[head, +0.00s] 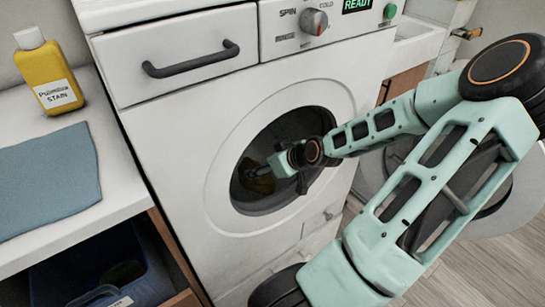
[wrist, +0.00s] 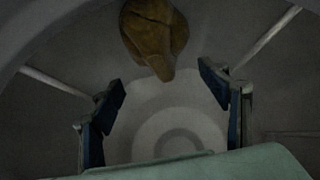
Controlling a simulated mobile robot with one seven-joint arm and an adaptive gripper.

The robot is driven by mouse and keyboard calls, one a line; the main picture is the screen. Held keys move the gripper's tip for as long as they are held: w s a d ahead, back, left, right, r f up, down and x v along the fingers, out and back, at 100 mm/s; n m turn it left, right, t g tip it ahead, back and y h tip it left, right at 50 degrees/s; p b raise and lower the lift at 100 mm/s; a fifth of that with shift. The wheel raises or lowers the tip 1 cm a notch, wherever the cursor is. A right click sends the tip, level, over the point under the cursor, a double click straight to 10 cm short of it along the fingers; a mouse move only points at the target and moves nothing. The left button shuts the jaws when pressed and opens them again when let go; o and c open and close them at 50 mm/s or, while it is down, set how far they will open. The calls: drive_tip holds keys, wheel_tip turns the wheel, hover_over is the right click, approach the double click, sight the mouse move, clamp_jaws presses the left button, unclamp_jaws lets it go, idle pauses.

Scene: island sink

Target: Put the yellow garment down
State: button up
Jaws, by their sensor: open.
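The yellow garment (wrist: 155,38) lies as a crumpled, dark yellow bundle inside the washing machine drum, at the top of the wrist view. In the head view the garment (head: 256,177) shows as a small yellowish patch in the dark round opening. My gripper (wrist: 162,95) is inside the drum with its two fingers wide apart and nothing between them. The garment is beyond the fingertips, apart from them. In the head view my gripper (head: 278,168) reaches in through the opening, its fingertips hard to see in the dark.
The washing machine (head: 180,110) has its round door (head: 520,205) swung open at right, behind my arm. On the left counter are a blue cloth (head: 45,180) and a yellow stain bottle (head: 50,75). A dark blue bin (head: 60,280) sits below. The opening's rim surrounds my arm.

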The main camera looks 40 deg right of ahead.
drive_tip(key=p+v, duration=0.2)
drive_tip(key=v, duration=0.3)
drive_tip(key=shift+s+r+p, duration=0.2)
drive_tip(key=shift+s+p, duration=0.05)
drive_tip(key=shift+p, duration=0.05)
idle(0.4)
